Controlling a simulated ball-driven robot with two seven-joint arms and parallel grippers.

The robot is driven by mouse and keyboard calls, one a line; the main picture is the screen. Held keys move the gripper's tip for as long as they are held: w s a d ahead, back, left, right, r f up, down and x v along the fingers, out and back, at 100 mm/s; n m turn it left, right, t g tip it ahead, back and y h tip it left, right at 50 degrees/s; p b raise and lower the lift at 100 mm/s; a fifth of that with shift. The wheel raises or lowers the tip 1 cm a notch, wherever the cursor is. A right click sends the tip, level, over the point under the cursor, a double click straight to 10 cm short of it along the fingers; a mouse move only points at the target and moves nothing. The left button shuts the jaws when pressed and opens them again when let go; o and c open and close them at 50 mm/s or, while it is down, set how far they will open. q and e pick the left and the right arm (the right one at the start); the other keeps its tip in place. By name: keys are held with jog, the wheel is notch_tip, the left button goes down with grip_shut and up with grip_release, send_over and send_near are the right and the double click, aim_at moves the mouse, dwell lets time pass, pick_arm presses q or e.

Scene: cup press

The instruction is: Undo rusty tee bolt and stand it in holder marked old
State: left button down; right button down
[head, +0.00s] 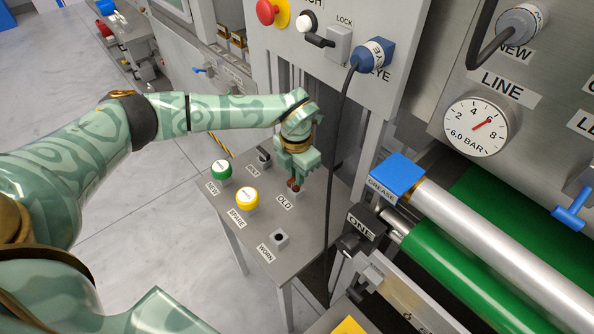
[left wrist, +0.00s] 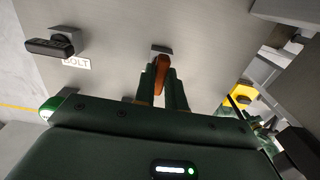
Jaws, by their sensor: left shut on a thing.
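The rusty tee bolt (head: 293,184) is reddish brown and stands roughly upright below my left gripper (head: 294,178). The gripper is shut on it. In the left wrist view the bolt (left wrist: 161,75) sits between the two dark green fingers (left wrist: 162,95). Its lower end is at a small grey block, the holder (left wrist: 160,50); I cannot tell how deep it sits. The label OLD (head: 284,201) lies just beside it on the grey bench. My right gripper is not in view.
A hanging cable (head: 340,130) and the rollers (head: 470,260) stand to the right.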

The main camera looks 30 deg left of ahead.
pick_arm(q)
jog(key=shift+f, duration=0.75)
jog(key=c, duration=1.4)
grip_release()
notch_tip(320, 180, up, 8)
jog(key=p, duration=0.2)
jog(key=shift+s+f+p, duration=0.1)
jog(key=shift+f+p, duration=0.05)
jog(key=shift+p, duration=0.15)
jog(key=shift+f, duration=0.1)
